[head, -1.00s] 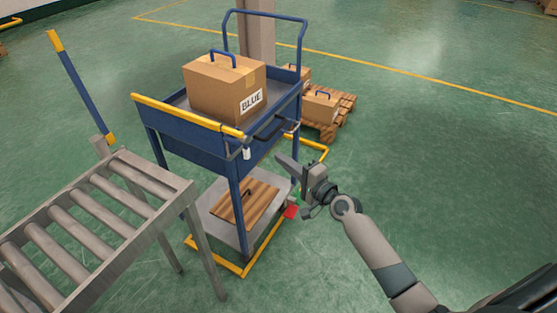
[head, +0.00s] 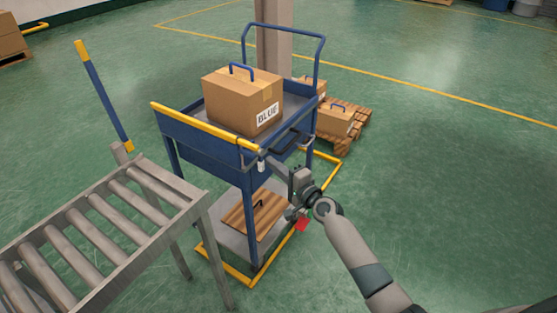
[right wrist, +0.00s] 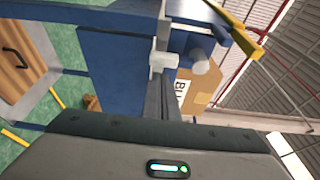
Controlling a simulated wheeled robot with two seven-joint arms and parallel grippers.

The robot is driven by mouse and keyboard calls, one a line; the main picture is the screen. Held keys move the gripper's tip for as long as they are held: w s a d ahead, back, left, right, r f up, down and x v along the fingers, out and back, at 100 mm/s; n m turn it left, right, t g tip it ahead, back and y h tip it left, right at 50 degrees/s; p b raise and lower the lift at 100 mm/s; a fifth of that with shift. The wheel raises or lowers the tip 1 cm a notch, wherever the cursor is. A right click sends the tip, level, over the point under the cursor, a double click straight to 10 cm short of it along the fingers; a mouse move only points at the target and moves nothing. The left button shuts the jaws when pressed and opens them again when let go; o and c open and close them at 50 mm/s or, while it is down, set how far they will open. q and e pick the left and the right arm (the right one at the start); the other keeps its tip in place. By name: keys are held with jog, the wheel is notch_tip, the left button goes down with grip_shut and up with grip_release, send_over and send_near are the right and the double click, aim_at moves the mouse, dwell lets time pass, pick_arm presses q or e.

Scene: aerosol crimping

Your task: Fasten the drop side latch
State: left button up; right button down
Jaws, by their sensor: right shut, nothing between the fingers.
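The blue cart's drop side (head: 200,148) stands upright along the cart's near edge, with a yellow rail (head: 203,126) on top. A small pale latch (head: 262,164) sits at its right-hand corner, below the rail's end. In the right wrist view the pale latch (right wrist: 163,61) shows straight ahead, beside the blue panel. My right gripper (head: 273,163) is shut and empty, its tips right beside the latch. I cannot tell whether they touch it. My left gripper is not in view.
A carton marked BLUE (head: 240,98) stands in the cart's top tray. A roller conveyor (head: 110,225) stands at the left. A pallet with cartons (head: 345,130) is behind. The floor at right is clear.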

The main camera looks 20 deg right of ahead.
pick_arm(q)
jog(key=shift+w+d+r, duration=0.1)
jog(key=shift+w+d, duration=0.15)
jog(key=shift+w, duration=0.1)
pick_arm(e)
jog(key=shift+s+a, duration=0.35)
jog(key=shift+a, duration=0.1)
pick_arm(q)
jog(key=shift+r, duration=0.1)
